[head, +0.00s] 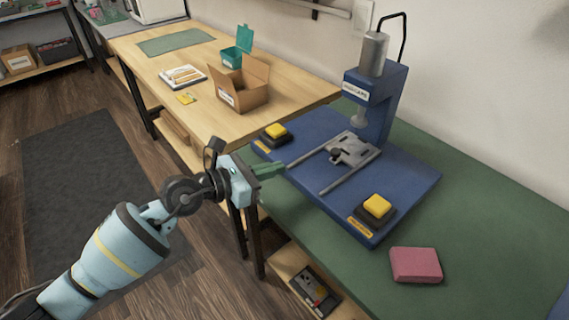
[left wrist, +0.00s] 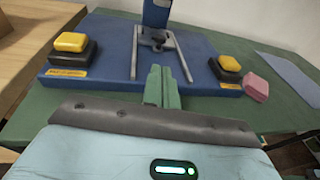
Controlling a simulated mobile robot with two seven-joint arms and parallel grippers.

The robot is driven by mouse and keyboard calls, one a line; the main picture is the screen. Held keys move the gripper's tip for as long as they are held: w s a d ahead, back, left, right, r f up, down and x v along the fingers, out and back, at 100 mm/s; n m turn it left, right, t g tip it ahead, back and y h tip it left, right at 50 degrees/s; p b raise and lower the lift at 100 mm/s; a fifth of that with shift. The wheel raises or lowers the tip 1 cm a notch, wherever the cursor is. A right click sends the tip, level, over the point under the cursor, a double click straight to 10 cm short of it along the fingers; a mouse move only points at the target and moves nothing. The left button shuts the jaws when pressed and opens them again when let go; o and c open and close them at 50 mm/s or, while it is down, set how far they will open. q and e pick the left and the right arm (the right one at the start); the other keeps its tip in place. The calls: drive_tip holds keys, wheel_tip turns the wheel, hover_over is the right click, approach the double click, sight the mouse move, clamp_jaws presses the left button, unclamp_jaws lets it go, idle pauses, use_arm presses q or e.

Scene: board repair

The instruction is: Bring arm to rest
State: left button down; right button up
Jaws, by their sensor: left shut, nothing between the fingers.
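My left gripper (head: 278,169) is shut and empty. It hangs above the near left edge of the blue press base, and its green fingers point toward the press. In the left wrist view the closed fingers (left wrist: 162,87) show together, in front of the blue base (left wrist: 112,50). My right gripper is in neither view.
A blue press (head: 372,85) stands on the green bench (head: 458,190), with yellow buttons (head: 377,205) at its base corners. A pink block (head: 415,265) lies at the right. A wooden table (head: 300,88) behind holds an open cardboard box (head: 241,90) and a teal box (head: 235,58).

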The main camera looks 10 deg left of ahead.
use_arm(q)
drive_tip(key=shift+s+a, duration=0.1)
